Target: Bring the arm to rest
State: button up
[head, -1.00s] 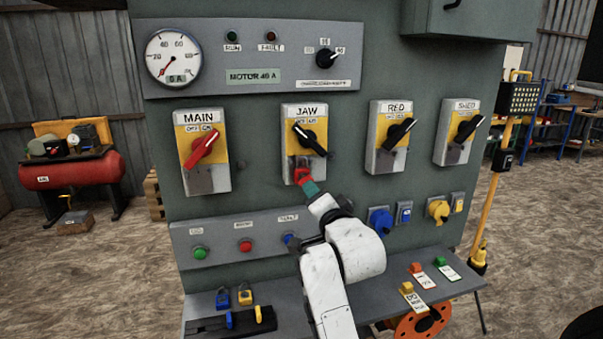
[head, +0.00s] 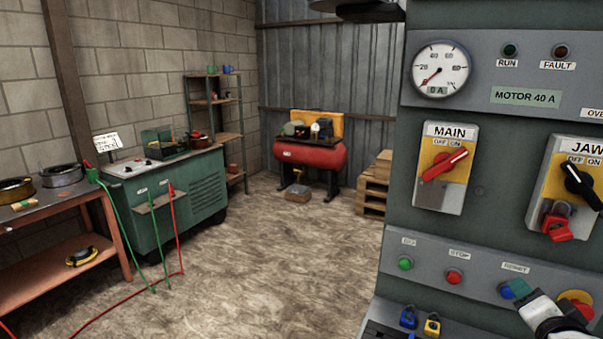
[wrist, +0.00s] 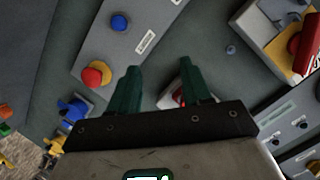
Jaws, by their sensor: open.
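My gripper (head: 518,291) is at the lower right of the head view, its green fingers in front of the button strip and below the JAW switch box. In the wrist view my gripper (wrist: 162,82) has its two green fingers spread, with no object held between them. A red padlock (head: 557,222) hangs at the bottom of the JAW switch (head: 583,180), apart from my fingers. In the wrist view a bit of red shows by the right finger, mostly hidden. The MAIN switch (head: 445,168) has a red handle.
The button strip (head: 430,268) carries green, red and blue buttons and a red-and-yellow emergency stop (wrist: 95,75). Blue and yellow padlocks (head: 432,324) are on the shelf below. A red compressor (head: 311,155), pallets (head: 374,185) and a green welder bench (head: 180,205) surround open floor.

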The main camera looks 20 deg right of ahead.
jog(key=s+a+f+n+g+y, duration=0.25)
jog(key=a+f+n, duration=0.25)
jog(key=a+f, duration=0.35)
jog(key=s+a+f+n+g+y, duration=0.2)
jog(key=a+f+n+y, duration=0.2)
jog(key=a+f, duration=0.45)
jog(key=s+a+f+n+g+y, duration=0.3)
jog(key=s+a+f+n+g, duration=0.2)
jog(key=s+a+f, duration=0.5)
jog(key=s+n, duration=0.2)
jog(key=shift+s+n+g, duration=0.35)
jog(key=shift+s+n, duration=0.05)
